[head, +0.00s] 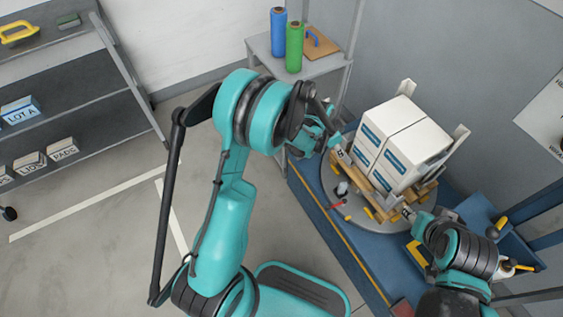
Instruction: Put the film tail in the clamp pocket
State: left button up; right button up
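A stack of white cartons (412,140) with blue labels sits on a wooden pallet (372,190) on a round grey turntable (362,226). I cannot make out the film tail or the clamp pocket for certain. A small red-handled part (338,204) and a small dark and white part lie on the turntable's near left side. My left gripper (336,143) is at the left corner of the load, partly hidden by its own wrist. My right gripper (407,212) is at the pallet's near right corner. Both are too small to show whether they are open or hold anything.
The turntable stands on a blue base (330,222). A grey side stand (262,46) holds a blue roll (278,32), a green roll (294,47) and a brown board (320,44). A blue bin (485,215) is at right.

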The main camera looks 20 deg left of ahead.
pick_arm(q)
jog(key=s+a+r+n+t+y, duration=0.1)
jog(key=s+a+r+n, duration=0.15)
jog(key=s+r, duration=0.45)
jog(key=s+a+r+n+t, duration=0.1)
jog(key=s+a+r+n, duration=0.2)
jog(key=r, duration=0.7)
jog(key=s+a+r+n+y, duration=0.1)
jog(key=s+a, duration=0.1)
jog(key=s, duration=0.5)
jog(key=s+a+r+n+t, duration=0.1)
jog(key=s+a+n, duration=0.1)
jog(key=s, duration=0.6)
jog(key=shift+s+a+r+t+y, duration=0.2)
jog(key=shift+a+r+t+y, duration=0.1)
jog(key=shift+a+y, duration=0.1)
